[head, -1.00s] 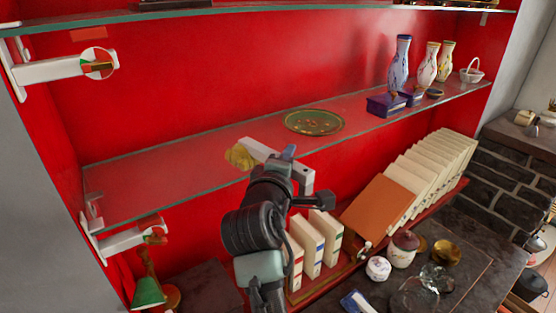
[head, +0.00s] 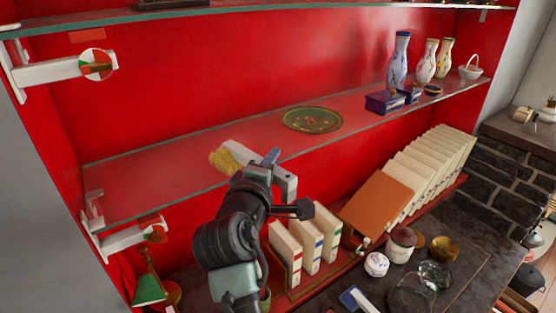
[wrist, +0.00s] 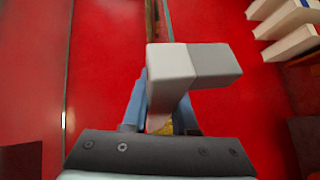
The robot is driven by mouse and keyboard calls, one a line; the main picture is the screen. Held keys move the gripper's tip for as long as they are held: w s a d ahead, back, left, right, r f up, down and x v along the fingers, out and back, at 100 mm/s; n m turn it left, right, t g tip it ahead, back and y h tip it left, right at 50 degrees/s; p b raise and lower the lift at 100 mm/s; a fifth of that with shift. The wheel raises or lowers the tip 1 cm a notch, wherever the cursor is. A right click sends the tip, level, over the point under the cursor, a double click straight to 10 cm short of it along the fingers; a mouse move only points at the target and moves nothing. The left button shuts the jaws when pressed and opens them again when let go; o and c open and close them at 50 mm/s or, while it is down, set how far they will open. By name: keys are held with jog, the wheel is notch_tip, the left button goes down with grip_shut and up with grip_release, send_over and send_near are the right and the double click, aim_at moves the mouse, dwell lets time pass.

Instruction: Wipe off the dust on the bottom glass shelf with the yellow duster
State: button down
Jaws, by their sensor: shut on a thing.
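My gripper (head: 268,165) is shut on the yellow duster's pale handle, at the front edge of the lower glass shelf (head: 140,175). The duster's yellow head (head: 222,162) points left and lies over the shelf; I cannot tell whether it touches the glass. In the wrist view the duster's blocky white and grey handle (wrist: 190,67) sits between the blue fingers of my gripper (wrist: 160,105), with a little yellow below. The glass looks hazy over the red wall, but separate dust patches are not clear.
A green decorated plate (head: 311,119) lies on the shelf right of the duster. Vases (head: 398,60), a blue box (head: 384,104) and a white basket (head: 470,70) stand farther right. Books (head: 305,245) stand below. The shelf's left part is clear.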

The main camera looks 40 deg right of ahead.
jog(key=shift+a, duration=1.7)
jog(key=shift+a+f+p, duration=0.1)
jog(key=shift+a+p, duration=0.2)
jog(key=shift+a, duration=3.1)
notch_tip(320, 180, up, 6)
jog(key=p, duration=0.4)
notch_tip(320, 180, up, 3)
jog(key=shift+r, duration=0.1)
